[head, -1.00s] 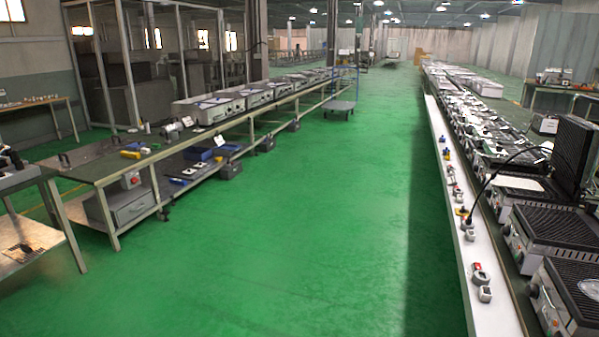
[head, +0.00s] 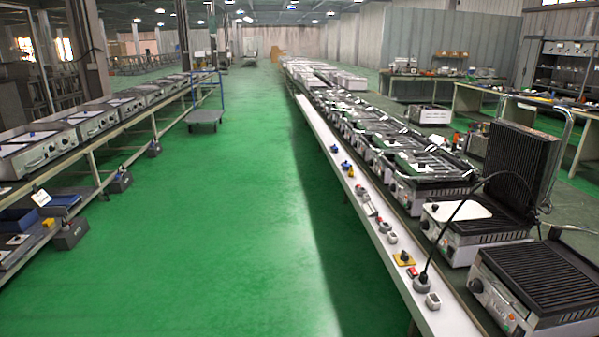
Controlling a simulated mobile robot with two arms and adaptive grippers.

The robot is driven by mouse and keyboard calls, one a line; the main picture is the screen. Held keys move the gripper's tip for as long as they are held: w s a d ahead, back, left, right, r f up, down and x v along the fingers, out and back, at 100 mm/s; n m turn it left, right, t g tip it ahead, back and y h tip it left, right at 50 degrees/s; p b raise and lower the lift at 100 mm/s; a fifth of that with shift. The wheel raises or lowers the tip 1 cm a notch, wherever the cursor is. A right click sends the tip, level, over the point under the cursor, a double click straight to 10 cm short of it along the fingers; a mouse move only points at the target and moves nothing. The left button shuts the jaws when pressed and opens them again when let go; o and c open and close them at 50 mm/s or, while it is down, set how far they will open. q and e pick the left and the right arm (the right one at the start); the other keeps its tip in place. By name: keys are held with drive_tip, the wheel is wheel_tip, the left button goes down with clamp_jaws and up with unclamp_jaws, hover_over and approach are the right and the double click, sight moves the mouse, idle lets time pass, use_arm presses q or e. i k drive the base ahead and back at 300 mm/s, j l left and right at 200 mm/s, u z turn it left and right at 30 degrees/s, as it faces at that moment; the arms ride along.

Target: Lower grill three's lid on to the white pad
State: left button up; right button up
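A grill (head: 478,240) with its lid up stands on the long bench at the right; it is the only near one with a raised lid and a white pad, so I take it as grill three. Its lid (head: 520,165) is dark, ribbed and close to upright, with a metal handle frame (head: 562,125) behind it. The white pad (head: 457,213) lies flat on the left part of the grill's lower plate. A black cable arches in front of the grill. Neither of my grippers is in view.
A nearer grill (head: 545,285) stands at the lower right, with a row of grills beyond. A white ledge (head: 405,277) carrying switches and sockets (head: 422,284) runs along the bench front. Green floor (head: 220,260) is clear between this bench and the left one.

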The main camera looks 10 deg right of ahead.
sight(537, 156)
drive_tip(key=i+j+z, duration=0.1)
drive_tip(key=i+z, duration=0.15)
drive_tip(key=i, duration=0.25)
drive_tip(key=i+j+z, duration=0.2)
drive_tip(key=i, duration=0.25)
drive_tip(key=i+j+z, duration=0.25)
drive_tip(key=i, duration=0.2)
